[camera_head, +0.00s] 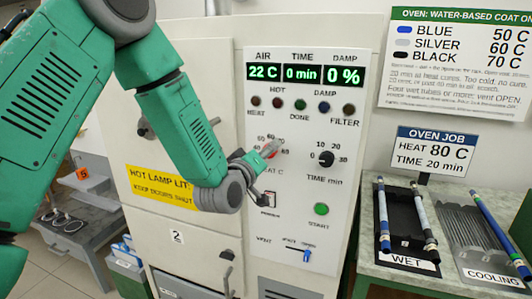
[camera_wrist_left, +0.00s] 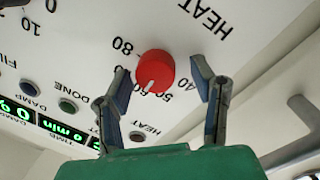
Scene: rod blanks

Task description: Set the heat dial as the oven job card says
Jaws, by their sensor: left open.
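The red heat dial (camera_wrist_left: 155,68) sits on the white oven panel in the left wrist view, between my left fingertips, with a gap on both sides. Its white mark points near the 50–60 numbers of its scale. In the head view the dial (camera_head: 270,149) is partly covered by my left gripper (camera_head: 260,160), which is at the panel. My left gripper (camera_wrist_left: 160,76) is open and empty around the dial. The oven job card (camera_head: 436,151) reads heat 80 C, time 20 min. My right gripper is not in view.
The black time dial (camera_head: 326,158) is right of the heat dial, with the green start button (camera_head: 321,209) below. The display (camera_head: 304,75) reads 22 C, 0 min, 0 %. A wet rack (camera_head: 408,258) and cooling rack (camera_head: 490,275) stand at right.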

